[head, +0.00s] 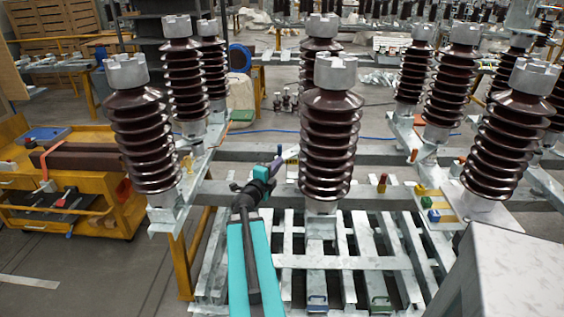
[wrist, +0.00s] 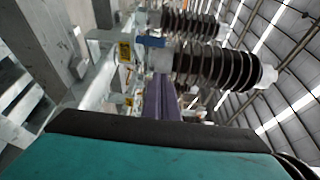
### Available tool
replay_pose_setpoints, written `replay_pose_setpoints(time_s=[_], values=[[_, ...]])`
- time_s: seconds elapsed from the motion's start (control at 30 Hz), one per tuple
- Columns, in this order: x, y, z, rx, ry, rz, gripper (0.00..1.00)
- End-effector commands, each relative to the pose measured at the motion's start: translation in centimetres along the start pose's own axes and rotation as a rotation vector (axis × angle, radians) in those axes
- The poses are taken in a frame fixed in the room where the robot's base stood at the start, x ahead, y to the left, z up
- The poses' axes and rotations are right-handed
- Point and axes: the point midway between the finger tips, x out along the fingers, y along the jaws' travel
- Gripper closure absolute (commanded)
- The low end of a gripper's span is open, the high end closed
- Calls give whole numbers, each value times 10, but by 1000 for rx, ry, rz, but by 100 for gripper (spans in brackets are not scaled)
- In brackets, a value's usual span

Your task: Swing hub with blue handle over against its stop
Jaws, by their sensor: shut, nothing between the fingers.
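My gripper (head: 277,160) is at the end of my teal arm, left of the middle brown insulator in the head view. It is shut and empty. In the wrist view its purple-grey fingers (wrist: 160,95) point away from the camera. A blue block-like part (head: 434,215) sits below a green one at the foot of the right insulator, well to the right of my gripper. In the wrist view a blue part (wrist: 150,41) shows at an insulator's base. I cannot tell whether it is the same part, nor make out the hub or its stop.
The middle insulator (head: 330,140) stands close to the right of my gripper. Another insulator (head: 145,140) stands to the left. Galvanised slats (head: 345,262) lie below. A grey box (head: 500,275) fills the lower right corner. A yellow cart (head: 110,200) stands at left.

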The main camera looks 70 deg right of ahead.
Motion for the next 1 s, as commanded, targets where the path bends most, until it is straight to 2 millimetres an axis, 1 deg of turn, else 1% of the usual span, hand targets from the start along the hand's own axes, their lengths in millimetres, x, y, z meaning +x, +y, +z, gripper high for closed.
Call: replay_pose_setpoints(time_s=[0.03, 0.1, 0.13, 0.33, 0.5, 1.0], values=[[-8, 1, 0, 0, -1, 0, 100], [-16, 0, 1, 0, 0, 1, 100], [-19, -3, 2, -1, 0, 2, 100], [-33, -2, 4, -1, 1, 0, 100], [-36, 0, 6, 0, 0, 1, 100], [-36, 0, 6, 0, 0, 0, 100]])
